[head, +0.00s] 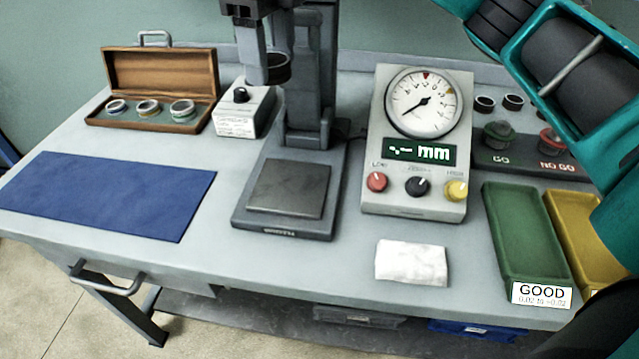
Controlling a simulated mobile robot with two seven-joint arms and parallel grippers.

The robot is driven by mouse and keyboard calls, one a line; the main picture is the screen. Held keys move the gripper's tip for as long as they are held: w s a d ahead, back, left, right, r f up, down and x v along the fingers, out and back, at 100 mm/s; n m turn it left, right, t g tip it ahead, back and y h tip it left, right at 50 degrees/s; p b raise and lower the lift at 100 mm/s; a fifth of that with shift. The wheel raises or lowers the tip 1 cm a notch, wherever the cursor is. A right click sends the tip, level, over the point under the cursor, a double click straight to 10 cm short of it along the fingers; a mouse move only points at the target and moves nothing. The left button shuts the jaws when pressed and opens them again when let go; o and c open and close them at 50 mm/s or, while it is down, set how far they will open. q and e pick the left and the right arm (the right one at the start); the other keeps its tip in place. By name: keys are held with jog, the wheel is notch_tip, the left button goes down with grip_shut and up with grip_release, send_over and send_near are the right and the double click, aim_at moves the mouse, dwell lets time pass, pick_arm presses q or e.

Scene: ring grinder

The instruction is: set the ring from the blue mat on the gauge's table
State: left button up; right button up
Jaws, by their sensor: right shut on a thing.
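My right gripper (265,58) comes in at the top, left of the gauge's column (314,90). It is shut on a dark ring (279,73) and holds it in the air, high above the base. The gauge's table (287,190) is a dark square plate on the grey base, and it is bare. The blue mat (110,194) at the left is empty. The gauge's box (417,150) has a round dial (421,102) and a display showing dashes and "mm". My left gripper is not in view.
An open wooden case (160,80) with three rings stands at the back left, beside a small white box (241,112). A white cloth (411,262) lies in front. A green tray (524,236) marked GOOD and a yellow tray (580,232) are at the right, before the GO/NO GO stand (525,160).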

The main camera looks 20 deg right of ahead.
aim_at(291, 185)
jog(key=f, duration=1.3)
jog(key=d+f, duration=0.1)
jog(key=f, duration=0.6)
jog(key=shift+s, duration=0.25)
jog(key=shift+f+b, duration=0.15)
jog(key=shift+b, duration=0.15)
jog(key=o, duration=1.1)
notch_tip(291, 185, up, 12)
jog(key=shift+r, duration=0.2)
